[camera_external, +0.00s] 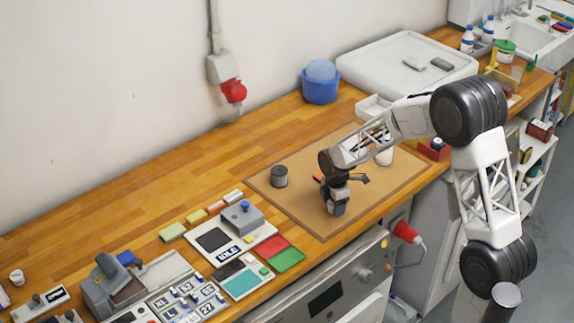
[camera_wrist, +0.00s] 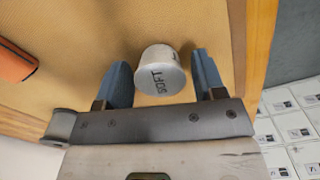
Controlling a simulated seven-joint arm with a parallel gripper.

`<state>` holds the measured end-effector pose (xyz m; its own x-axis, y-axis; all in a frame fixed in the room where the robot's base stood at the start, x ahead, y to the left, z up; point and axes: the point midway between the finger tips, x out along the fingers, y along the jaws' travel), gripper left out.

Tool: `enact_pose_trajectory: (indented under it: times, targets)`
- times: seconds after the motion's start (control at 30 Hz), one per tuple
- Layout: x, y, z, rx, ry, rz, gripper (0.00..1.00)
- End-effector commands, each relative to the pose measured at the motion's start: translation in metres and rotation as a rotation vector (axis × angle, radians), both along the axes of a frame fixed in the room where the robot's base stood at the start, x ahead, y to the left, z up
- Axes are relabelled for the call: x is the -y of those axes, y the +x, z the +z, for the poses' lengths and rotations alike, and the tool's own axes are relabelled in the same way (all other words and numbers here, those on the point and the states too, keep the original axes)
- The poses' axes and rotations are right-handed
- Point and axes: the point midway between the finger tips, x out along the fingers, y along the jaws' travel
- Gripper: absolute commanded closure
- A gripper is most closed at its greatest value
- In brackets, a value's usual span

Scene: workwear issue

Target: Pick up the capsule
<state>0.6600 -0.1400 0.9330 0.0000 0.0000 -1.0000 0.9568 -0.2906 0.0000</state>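A pale grey-white cylinder with the dark letters "SOFT" on its end, seemingly the capsule (camera_wrist: 160,75), stands on the tan mat in the wrist view. My gripper (camera_wrist: 160,62) is open, with one blue-grey finger on each side of it. A gap shows between the cylinder and each finger. In the external view my gripper (camera_external: 337,208) points down low over the mat near its front edge. There I cannot make out the cylinder clearly behind the fingers.
The tan mat (camera_external: 290,205) lies on the wooden bench. An orange item (camera_wrist: 15,62) lies left of my gripper in the wrist view. A dark grey can (camera_external: 279,177) stands farther left on the mat. The bench's front edge is close by.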

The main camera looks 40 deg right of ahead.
Motion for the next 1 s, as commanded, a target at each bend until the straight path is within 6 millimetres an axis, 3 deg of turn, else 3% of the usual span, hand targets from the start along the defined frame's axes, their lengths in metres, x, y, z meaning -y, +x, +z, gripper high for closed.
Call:
enact_pose_trajectory:
  times: [0.03,0.23,0.27,0.67,1.0]
  targets:
    - [0.0,0.0,0.0,0.0,0.0,0.0,0.44]
    - [0.0,0.0,0.0,0.0,0.0,0.0,0.75]
    - [0.0,0.0,0.0,0.0,0.0,0.0,0.76]
    - [0.0,0.0,0.005,0.0,0.0,0.0,0.77]
    - [0.0,-0.002,0.038,0.002,-0.001,0.0,0.77]
